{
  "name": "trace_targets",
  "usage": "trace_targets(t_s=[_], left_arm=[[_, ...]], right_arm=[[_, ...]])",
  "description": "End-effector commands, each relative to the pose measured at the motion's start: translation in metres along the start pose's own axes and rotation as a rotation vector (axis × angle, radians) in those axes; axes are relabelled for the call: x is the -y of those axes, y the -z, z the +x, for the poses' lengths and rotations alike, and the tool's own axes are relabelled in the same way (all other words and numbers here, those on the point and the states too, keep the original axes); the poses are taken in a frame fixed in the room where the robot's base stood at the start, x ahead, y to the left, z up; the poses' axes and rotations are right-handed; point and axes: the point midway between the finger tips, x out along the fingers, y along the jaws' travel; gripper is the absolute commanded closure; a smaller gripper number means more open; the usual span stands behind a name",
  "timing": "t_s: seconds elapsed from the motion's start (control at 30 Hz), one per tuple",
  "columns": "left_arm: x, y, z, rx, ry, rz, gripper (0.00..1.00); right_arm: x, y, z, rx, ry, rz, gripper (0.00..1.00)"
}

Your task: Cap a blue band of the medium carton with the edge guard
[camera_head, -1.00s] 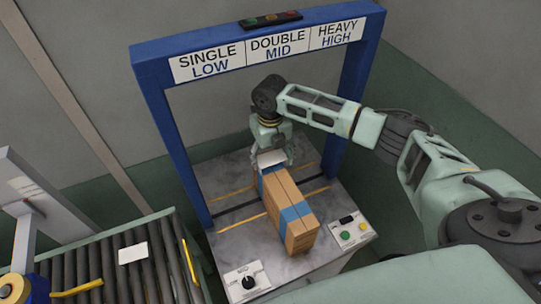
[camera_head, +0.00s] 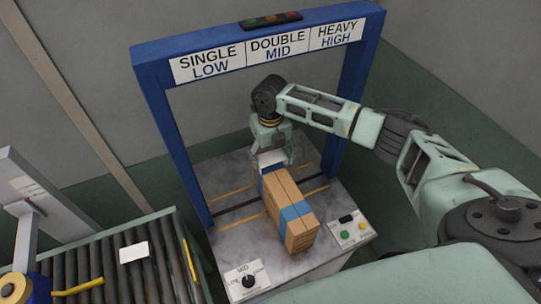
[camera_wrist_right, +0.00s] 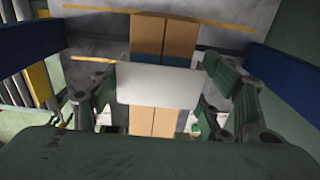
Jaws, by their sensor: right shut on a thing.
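The medium carton (camera_head: 302,232) is a long brown box lying on the grey marbled table under the blue frame. Two blue bands cross it: the near band (camera_head: 295,212) is bare, and the far band (camera_head: 262,186) shows by the guard. My right gripper (camera_head: 272,152) is shut on the white edge guard (camera_head: 271,158) at the carton's far end. In the right wrist view the guard (camera_wrist_right: 158,84) lies across the carton between the fingers, with a blue strip showing just beyond its edge. Whether it touches the carton, I cannot tell. My left gripper is not in view.
The blue frame (camera_head: 163,125) with height signs spans the table (camera_head: 235,175). A knob box (camera_head: 247,281) and a button box (camera_head: 350,230) sit on the near edge. A roller conveyor (camera_head: 105,270) with a white card (camera_head: 133,252) stands at left.

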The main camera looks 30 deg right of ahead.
Motion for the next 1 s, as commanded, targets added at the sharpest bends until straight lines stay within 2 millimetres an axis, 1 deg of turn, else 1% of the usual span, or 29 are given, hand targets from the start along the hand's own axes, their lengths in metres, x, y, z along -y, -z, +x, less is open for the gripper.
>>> trace_targets(t_s=[1.0], left_arm=[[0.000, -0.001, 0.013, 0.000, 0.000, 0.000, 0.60]], right_arm=[[-0.001, 0.000, 0.023, 0.000, 0.000, -0.001, 0.41]])
